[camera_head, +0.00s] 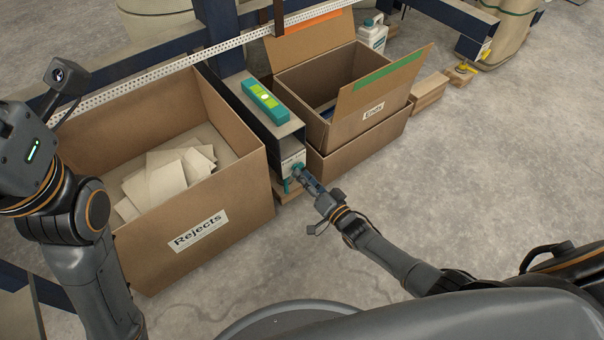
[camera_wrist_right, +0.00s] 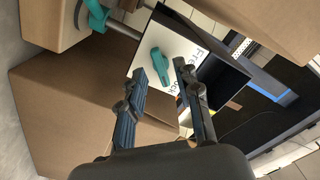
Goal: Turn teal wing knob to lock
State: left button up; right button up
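The teal wing knob (camera_wrist_right: 160,66) is on a white labelled plate (camera_wrist_right: 178,47) at the end of a dark beam. Its wing runs nearly upright in the right wrist view. Partly hidden print on the plate seems to read "Free" and "Lock". My right gripper (camera_wrist_right: 159,70) is open, its two fingertips on either side of the knob in the picture; I cannot tell if they touch it. In the head view the right gripper (camera_head: 308,182) is at the plate and partly covers the knob (camera_head: 298,170). My left gripper (camera_head: 22,135) is at the left edge, fingers hidden.
A teal level (camera_head: 265,101) lies on the beam. A "Rejects" box (camera_head: 240,218) with sheets stands left of the plate, an "Ends" box (camera_head: 350,122) right. Another teal handle (camera_wrist_right: 96,14) is near the knob. Open floor (camera_head: 480,180) lies to the right.

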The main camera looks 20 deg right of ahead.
jog(key=v, duration=1)
jog(key=shift+s, duration=0.15)
